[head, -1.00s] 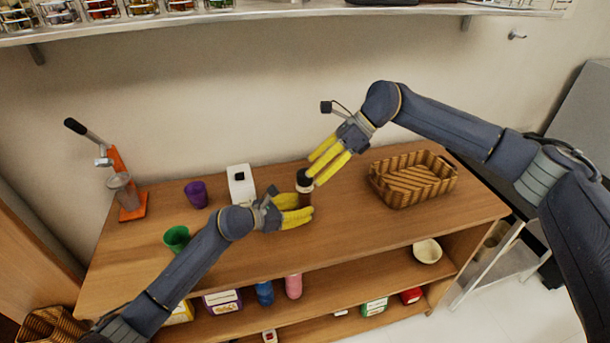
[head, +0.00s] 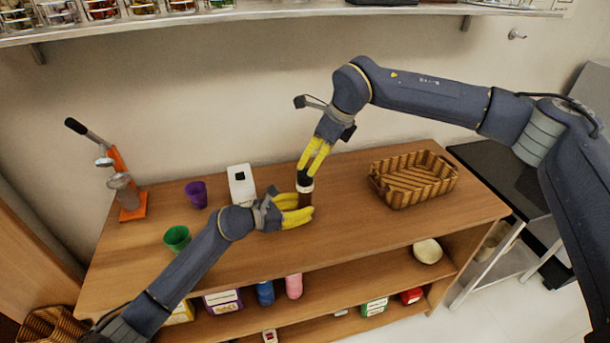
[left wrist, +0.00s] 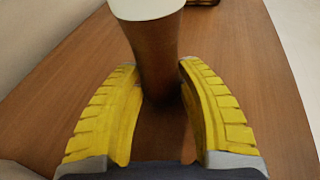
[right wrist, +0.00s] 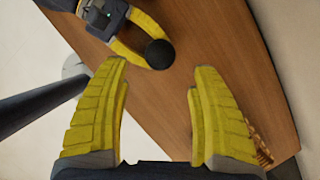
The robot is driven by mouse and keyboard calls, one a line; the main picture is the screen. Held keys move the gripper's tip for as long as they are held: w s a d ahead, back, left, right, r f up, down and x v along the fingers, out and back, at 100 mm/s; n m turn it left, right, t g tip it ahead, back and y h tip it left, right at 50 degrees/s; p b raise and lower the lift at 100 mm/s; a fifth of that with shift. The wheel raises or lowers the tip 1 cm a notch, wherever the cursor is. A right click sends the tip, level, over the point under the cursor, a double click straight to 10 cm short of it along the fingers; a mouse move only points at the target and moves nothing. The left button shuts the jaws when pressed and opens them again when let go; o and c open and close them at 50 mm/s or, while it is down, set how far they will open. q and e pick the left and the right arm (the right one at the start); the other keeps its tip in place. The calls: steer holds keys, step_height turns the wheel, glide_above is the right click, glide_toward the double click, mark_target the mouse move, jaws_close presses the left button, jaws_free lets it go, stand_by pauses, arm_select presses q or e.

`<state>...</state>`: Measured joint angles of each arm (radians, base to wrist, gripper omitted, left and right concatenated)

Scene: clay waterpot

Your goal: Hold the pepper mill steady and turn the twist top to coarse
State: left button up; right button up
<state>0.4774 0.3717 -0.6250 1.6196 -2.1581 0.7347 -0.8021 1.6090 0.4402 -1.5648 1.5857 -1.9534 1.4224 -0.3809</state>
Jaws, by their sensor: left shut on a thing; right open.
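The pepper mill (head: 305,199) stands upright near the middle of the table, with a brown body, a pale band and a dark top (head: 304,178). My left gripper (head: 306,209) is shut on its lower body; the left wrist view shows the brown body (left wrist: 154,55) between the yellow fingers, with the pale band above. My right gripper (head: 308,171) is above the mill, fingers pointing down at the dark top. In the right wrist view the round black top (right wrist: 159,53) lies between the open fingertips (right wrist: 160,67), with gaps on both sides.
A wicker basket (head: 376,190) stands to the right on the table. A white box (head: 241,186), a purple cup (head: 196,194), a green cup (head: 177,238) and an orange-based press (head: 133,211) stand to the left.

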mark_target(307, 171)
steer(key=shift+x, duration=3.85)
steer(key=c, duration=1.2)
